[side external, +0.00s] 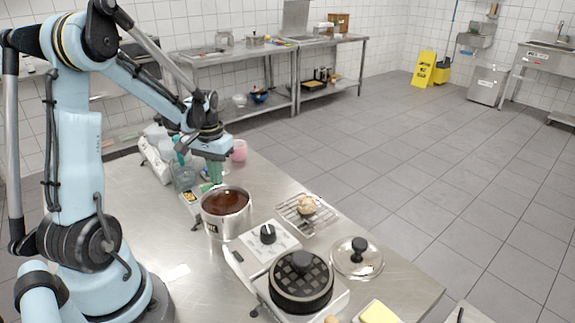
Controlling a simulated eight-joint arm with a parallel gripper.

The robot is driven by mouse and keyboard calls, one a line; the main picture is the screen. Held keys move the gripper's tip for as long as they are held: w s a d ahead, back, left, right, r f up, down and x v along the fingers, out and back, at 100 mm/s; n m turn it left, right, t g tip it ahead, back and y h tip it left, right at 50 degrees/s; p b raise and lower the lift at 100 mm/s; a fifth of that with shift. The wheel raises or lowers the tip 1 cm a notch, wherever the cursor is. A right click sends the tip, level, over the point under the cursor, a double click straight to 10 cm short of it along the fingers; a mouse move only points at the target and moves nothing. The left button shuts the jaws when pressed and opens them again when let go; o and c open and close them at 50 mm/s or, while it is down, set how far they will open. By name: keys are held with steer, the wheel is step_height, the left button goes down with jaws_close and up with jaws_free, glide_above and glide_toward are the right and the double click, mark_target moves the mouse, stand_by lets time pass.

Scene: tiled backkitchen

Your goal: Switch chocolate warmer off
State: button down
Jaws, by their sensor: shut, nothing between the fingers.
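The chocolate warmer (211,221) is a round steel pot holding dark brown chocolate (226,202), standing on the steel table. A small dark mark shows low on its front, but it is too small to read. I cannot make out a switch on the warmer. My gripper (215,178) points down with its green fingers shut and empty, just behind the pot's far rim in the picture. Its tips are partly lost among the items there, and I cannot tell whether they touch anything.
A white panel with a black knob (268,234) lies right of the pot, beside a round dark waffle iron (301,284). A wire rack (291,215) holds a round pale item (307,205). A glass lid (357,259) lies right. A pink cup (239,150) stands behind my gripper.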

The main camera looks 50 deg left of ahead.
steer(key=shift+f, duration=0.15)
steer(key=shift+r, duration=3.5)
steer(key=d+r+m+t, duration=0.1)
steer(key=d+m+t, duration=0.2)
steer(key=d, duration=0.8)
steer(key=s+d+r+m+t, duration=0.1)
steer(key=d+r+m+t, duration=0.1)
steer(key=d, duration=1)
steer(key=shift+r+m+t, duration=0.3)
steer(key=shift+m+t, duration=0.2)
steer(key=shift+t, duration=0.5)
steer(key=shift+s, duration=0.1)
